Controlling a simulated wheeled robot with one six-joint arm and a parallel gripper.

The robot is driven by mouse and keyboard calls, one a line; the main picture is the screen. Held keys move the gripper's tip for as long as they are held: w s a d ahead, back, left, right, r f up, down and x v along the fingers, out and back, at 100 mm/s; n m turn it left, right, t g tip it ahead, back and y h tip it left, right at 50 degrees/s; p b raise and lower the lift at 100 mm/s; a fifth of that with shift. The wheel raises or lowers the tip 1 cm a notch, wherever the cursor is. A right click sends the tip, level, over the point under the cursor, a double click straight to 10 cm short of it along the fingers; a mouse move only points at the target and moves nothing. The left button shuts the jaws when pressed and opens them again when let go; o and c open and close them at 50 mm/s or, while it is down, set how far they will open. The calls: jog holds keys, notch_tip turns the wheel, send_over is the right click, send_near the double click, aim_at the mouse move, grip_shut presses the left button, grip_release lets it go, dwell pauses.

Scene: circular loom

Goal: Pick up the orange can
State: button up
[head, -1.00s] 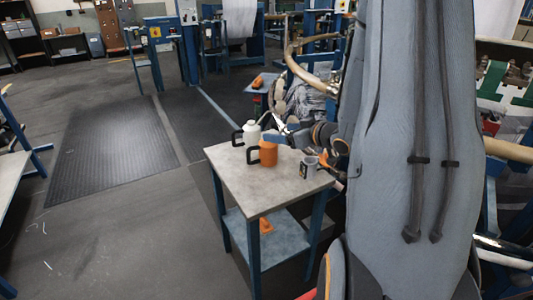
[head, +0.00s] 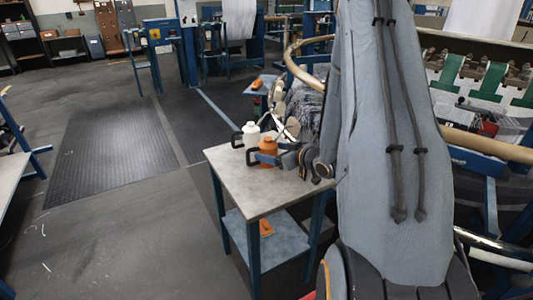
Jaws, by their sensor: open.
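The orange can (head: 268,146) stands upright on the grey top of a small table (head: 235,180), with a black handle on its left side. A white can (head: 251,131) with a black handle stands just behind and left of it. My gripper (head: 276,159) is low over the tabletop at the orange can's right side, reaching in from the right. It is open, and part of it overlaps the can's lower right. Whether a finger touches the can is too small to tell. My arm hides the table's right part.
An orange item (head: 266,228) lies on the table's lower shelf (head: 260,240). Another small blue table (head: 260,90) with an orange object stands behind. Loom machinery (head: 490,85) fills the right. The floor left of the table is clear.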

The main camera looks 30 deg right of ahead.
aim_at(268, 141)
jog(key=shift+x, duration=1.4)
jog(key=shift+c, duration=0.4)
jog(key=c, duration=1.3)
jog(key=shift+r, duration=0.1)
jog(key=shift+r, duration=4.95)
